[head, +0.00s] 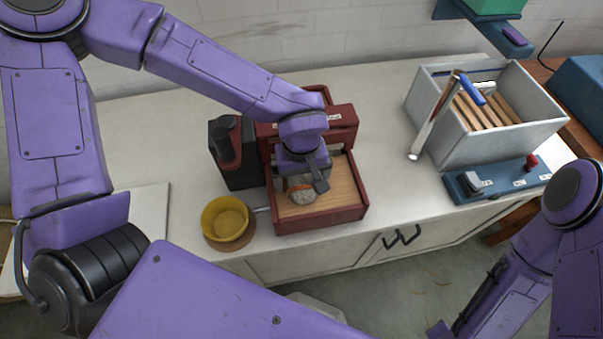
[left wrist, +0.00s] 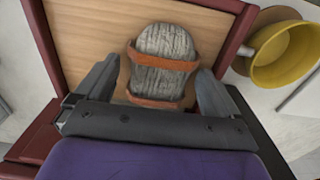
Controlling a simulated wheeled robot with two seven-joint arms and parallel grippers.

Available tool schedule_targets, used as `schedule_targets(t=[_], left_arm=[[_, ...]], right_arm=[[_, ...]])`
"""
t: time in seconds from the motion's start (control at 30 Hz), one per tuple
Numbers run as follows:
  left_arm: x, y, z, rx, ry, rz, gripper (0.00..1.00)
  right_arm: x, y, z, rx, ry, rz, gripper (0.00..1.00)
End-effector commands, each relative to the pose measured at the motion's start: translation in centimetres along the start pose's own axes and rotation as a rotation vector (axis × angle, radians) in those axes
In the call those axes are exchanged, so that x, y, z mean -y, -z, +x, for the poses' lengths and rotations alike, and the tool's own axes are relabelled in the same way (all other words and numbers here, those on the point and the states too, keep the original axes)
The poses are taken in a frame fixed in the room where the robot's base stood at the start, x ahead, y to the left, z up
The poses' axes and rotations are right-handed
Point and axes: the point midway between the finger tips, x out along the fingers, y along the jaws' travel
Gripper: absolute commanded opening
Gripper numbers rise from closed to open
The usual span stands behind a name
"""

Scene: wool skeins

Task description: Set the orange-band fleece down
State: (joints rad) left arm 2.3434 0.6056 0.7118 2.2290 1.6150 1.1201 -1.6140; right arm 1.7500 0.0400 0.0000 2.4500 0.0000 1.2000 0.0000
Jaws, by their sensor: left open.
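The orange-band fleece (head: 302,195) is a grey wool skein with orange bands, lying on the wooden floor of a dark red tray (head: 320,222). In the left wrist view the fleece (left wrist: 165,45) lies between the two fingers of my left gripper (left wrist: 163,85), with a small gap on each side. The left gripper (head: 304,185) is open and low over the tray, partly hiding the fleece in the head view. My right arm shows at the right edge, but its gripper is not clearly in view.
A yellow cup (head: 227,222) stands left of the tray, and a black and dark red device (head: 233,150) behind it. A grey crate (head: 490,140) and a blue switch panel (head: 497,184) stand at the right. The counter between is clear.

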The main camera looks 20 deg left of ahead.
Motion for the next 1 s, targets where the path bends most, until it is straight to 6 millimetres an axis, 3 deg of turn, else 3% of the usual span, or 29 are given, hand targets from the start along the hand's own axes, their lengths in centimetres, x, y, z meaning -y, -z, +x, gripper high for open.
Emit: schedule_targets(t=[0.17, 0.4, 0.53, 0.7, 1.0], left_arm=[[-0.1, 0.1, -2.2, -0.003, -0.005, -0.002, 0.96], [-0.1, 0.1, -8.5, -0.004, -0.005, -0.002, 0.96], [-0.1, 0.1, -11.0, -0.003, -0.004, -0.001, 0.96], [0.0, 0.0, -12.3, -0.001, -0.001, 0.000, 0.96], [0.0, 0.1, -12.3, -0.002, 0.001, -0.003, 0.96]], right_arm=[[0.0, 0.1, -0.1, 0.000, 0.000, 0.000, 0.00], [0.0, 0.2, -0.4, 0.000, 0.000, 0.000, 0.00], [0.0, 0.2, -0.5, 0.000, 0.000, 0.000, 0.00], [-0.1, 0.2, -0.5, 0.000, 0.000, 0.000, 0.00], [0.0, 0.2, -0.5, 0.000, 0.000, 0.000, 0.00]])
